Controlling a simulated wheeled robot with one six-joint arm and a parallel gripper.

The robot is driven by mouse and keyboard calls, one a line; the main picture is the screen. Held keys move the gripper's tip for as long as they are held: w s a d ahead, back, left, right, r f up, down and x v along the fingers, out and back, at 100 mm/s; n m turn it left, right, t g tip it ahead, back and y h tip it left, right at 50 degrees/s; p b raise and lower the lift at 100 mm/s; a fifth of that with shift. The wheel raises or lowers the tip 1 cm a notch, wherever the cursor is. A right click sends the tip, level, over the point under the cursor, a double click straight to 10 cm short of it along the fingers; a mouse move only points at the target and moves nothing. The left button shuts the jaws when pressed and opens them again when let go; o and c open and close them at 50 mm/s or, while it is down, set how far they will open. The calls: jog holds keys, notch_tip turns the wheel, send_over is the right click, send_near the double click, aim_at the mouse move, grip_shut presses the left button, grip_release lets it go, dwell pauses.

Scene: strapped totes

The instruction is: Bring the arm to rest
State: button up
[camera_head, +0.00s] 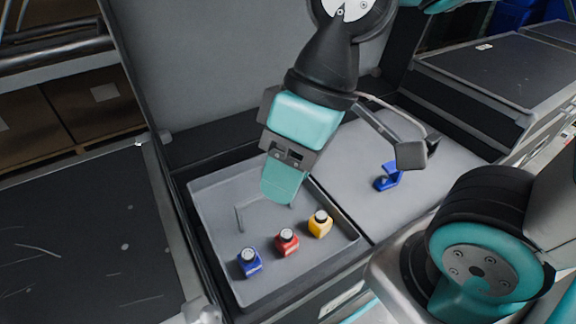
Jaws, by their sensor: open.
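My arm reaches down from the top of the view. My gripper (282,188), teal and dark grey, hangs over the back part of a shallow grey tray (206,182). It is open, and I see nothing held in it. Its fingertips are not clearly visible. Three small containers with dark-rimmed, pale-topped caps stand along the tray's front: a blue one (249,264), a red one (286,243) and a yellow one (320,225). All three are in front of my gripper and apart from it.
A blue bracket-like holder (388,177) stands on the grey worktop (430,188) to the right. A grey upright panel (240,60) rises behind the tray. Dark conveyor-like surfaces lie at left (80,235) and at far right (500,70). Brown boxes (90,105) sit at the back left.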

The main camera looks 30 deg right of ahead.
notch_tip(320, 180, up, 33)
jog(key=p, duration=3.2)
jog(key=shift+p, duration=0.4)
jog(key=shift+f, duration=0.1)
